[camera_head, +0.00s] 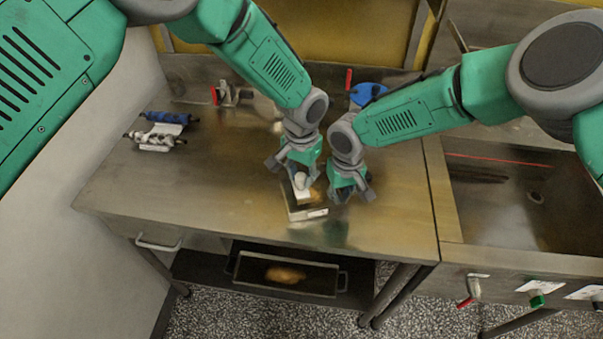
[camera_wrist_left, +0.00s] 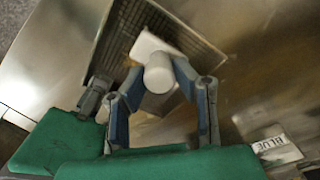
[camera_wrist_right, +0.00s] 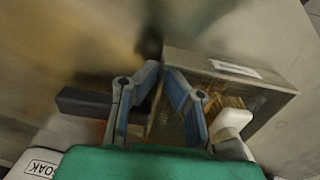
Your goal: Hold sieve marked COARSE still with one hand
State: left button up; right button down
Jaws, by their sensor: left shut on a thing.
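A small metal sieve-like box (camera_head: 292,211) stands on the steel table. A pale label (camera_head: 317,213) is on its front edge, too small to read. In the left wrist view its dark mesh (camera_wrist_left: 112,45) lies under a white tool (camera_wrist_left: 158,72) with a round knob and flat plate. My left gripper (camera_head: 296,171) is shut on this knob; it also shows in the left wrist view (camera_wrist_left: 155,85). My right gripper (camera_head: 350,190) is beside the box's right side. In the right wrist view its fingers (camera_wrist_right: 164,78) are apart near the box wall (camera_wrist_right: 190,62); contact is unclear.
A blue-ended roller (camera_head: 163,118) lies at the table's left. A small fitting with a red part (camera_head: 228,95) and a blue disc (camera_head: 368,92) are at the back. A sink-like basin (camera_head: 520,195) is to the right. The table's left front is clear.

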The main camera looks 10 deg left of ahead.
pick_arm(q)
jog(key=shift+w+d, duration=0.25)
jog(key=shift+d, duration=0.45)
jog(key=shift+w+d, duration=0.25)
jog(key=shift+d, duration=0.4)
jog(key=shift+w+d, duration=0.25)
jog(key=shift+d, duration=0.45)
jog(key=shift+s+a+r, duration=0.1)
jog(key=shift+s+a, duration=0.15)
jog(key=shift+a, duration=0.45)
jog(key=shift+s+a+r, duration=0.1)
jog(key=shift+s+a, duration=0.15)
jog(key=shift+a, duration=0.4)
jog(key=shift+s+a+r, duration=0.1)
jog(key=shift+s+a, duration=0.15)
jog(key=shift+a, duration=0.45)
dwell(1.6)
jog(key=shift+r, duration=2.95)
